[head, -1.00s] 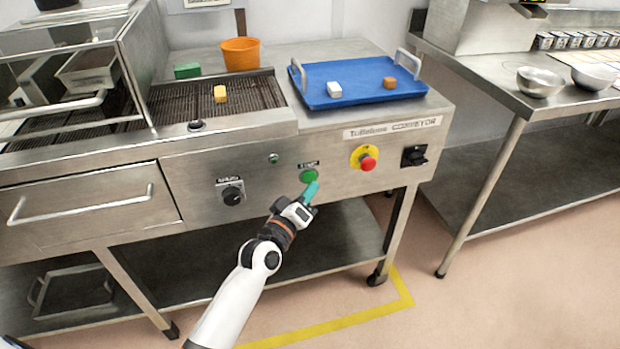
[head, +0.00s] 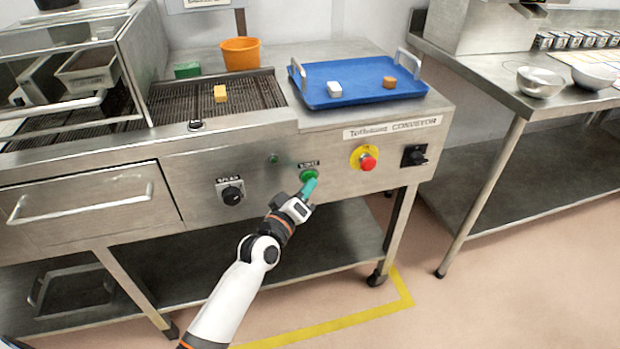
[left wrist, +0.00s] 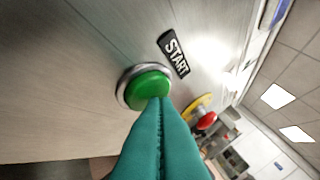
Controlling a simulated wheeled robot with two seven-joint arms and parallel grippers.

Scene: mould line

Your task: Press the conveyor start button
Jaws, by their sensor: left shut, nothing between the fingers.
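The green start button (head: 308,175) sits on the steel front panel of the conveyor (head: 270,196), under a small label. In the left wrist view the round green button (left wrist: 148,88) has a metal ring and a START label (left wrist: 174,54) beside it. My left gripper (head: 311,184) is shut and empty, its teal fingers together. In the left wrist view its fingertips (left wrist: 160,100) overlap the button's lower edge. I cannot tell whether they touch it or stop just short. My right gripper is not in view.
A red emergency stop on a yellow plate (head: 367,161) and a black switch (head: 414,155) are to the right; a black knob (head: 231,194) is to the left. A yellow block (head: 220,93) lies on the belt. A blue tray (head: 360,84) stands above the panel.

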